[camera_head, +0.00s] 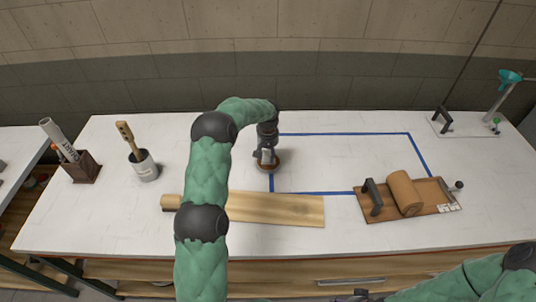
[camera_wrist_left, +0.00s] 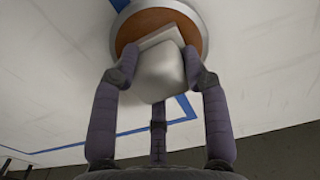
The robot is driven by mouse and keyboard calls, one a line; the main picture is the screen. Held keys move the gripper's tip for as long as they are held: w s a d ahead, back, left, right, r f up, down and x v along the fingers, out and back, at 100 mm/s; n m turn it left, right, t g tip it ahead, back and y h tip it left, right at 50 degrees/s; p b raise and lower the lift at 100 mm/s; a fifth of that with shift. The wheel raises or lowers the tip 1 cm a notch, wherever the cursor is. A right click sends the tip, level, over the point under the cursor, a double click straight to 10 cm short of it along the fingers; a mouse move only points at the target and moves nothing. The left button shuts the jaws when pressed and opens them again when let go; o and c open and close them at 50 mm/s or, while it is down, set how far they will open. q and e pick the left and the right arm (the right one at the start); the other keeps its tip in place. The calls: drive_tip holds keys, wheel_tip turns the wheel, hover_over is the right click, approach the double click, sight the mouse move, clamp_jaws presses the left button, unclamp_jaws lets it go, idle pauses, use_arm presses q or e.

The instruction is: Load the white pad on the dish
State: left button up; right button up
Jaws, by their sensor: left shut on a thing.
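The white pad (camera_wrist_left: 160,72) is a pale block between the fingers of my left gripper (camera_wrist_left: 160,78) in the left wrist view. My left gripper (camera_head: 267,153) is shut on it and points down at the table. The dish (camera_wrist_left: 125,36) is round, with a brown inside and a pale grey rim. It lies directly behind the pad in the wrist view, and its brown edge (camera_head: 270,169) shows under the gripper in the head view. Whether the pad touches the dish is hard to tell. My right arm is at the lower right, its gripper mostly cut off by the bottom edge.
A blue tape outline (camera_head: 345,134) marks the white table. A wooden board (camera_head: 275,209) lies in front of the dish. A clipboard-like tray (camera_head: 435,193) holds a brown roll (camera_head: 404,193). A brush cup (camera_head: 145,168) and dark holder (camera_head: 82,168) stand left; a stand (camera_head: 470,125) is back right.

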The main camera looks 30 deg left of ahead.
sight(268, 152)
use_arm(q)
drive_tip(key=shift+r+p, duration=1.8)
drive_tip(key=shift+r, duration=1.65)
drive_tip(key=shift+f, duration=0.1)
